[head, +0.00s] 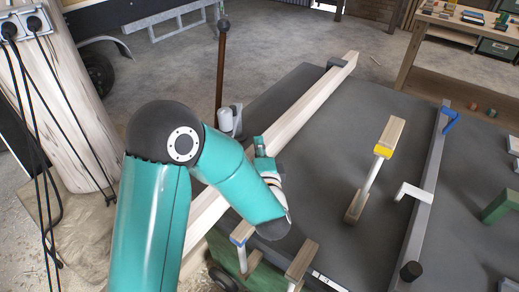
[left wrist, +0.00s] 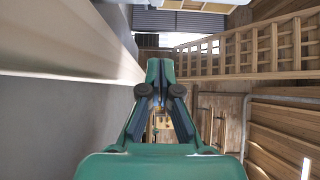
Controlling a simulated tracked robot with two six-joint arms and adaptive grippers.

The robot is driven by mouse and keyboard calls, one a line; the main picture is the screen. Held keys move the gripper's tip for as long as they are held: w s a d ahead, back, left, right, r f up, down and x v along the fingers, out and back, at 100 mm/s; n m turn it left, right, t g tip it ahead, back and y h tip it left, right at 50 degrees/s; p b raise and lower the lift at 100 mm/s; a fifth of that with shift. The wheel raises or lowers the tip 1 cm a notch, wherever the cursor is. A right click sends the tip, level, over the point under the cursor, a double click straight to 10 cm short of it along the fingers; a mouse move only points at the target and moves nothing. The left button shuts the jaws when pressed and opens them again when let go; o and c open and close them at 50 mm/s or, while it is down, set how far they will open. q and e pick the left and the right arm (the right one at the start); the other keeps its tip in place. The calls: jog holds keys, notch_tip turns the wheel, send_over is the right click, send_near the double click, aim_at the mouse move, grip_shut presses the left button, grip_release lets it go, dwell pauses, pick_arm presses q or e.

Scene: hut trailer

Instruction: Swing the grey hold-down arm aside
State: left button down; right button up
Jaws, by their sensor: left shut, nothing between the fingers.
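A long pale timber beam (head: 300,108) lies diagonally along the left side of the dark bed. A small grey piece (head: 338,62) sits at its far end, and a grey fitting (head: 237,116) stands beside the beam near an upright brown rod. I cannot tell which of these, if either, is the grey hold-down arm. My left gripper (head: 262,147) is over or beside the beam's middle, shut and empty. The left wrist view shows its fingers (left wrist: 159,80) together, with the beam (left wrist: 75,45) along the left. My right gripper is not in view.
The brown rod (head: 222,70) with a black knob rises left of the beam. A grey rail (head: 425,190) with a blue handle (head: 450,118) and pale bracket (head: 412,191) runs along the right. The bed's far middle is clear.

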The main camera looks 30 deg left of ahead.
pick_arm(q)
jog(key=x, duration=0.5)
jog(key=shift+w+a+p, duration=0.2)
jog(key=shift+a+p, duration=0.05)
jog(key=shift+p, duration=0.1)
jog(key=a, duration=0.1)
jog(key=s+a, duration=0.1)
jog(key=a, duration=0.1)
jog(key=shift+s+a, duration=0.2)
jog(key=shift+s, duration=0.2)
jog(key=shift+w, duration=0.1)
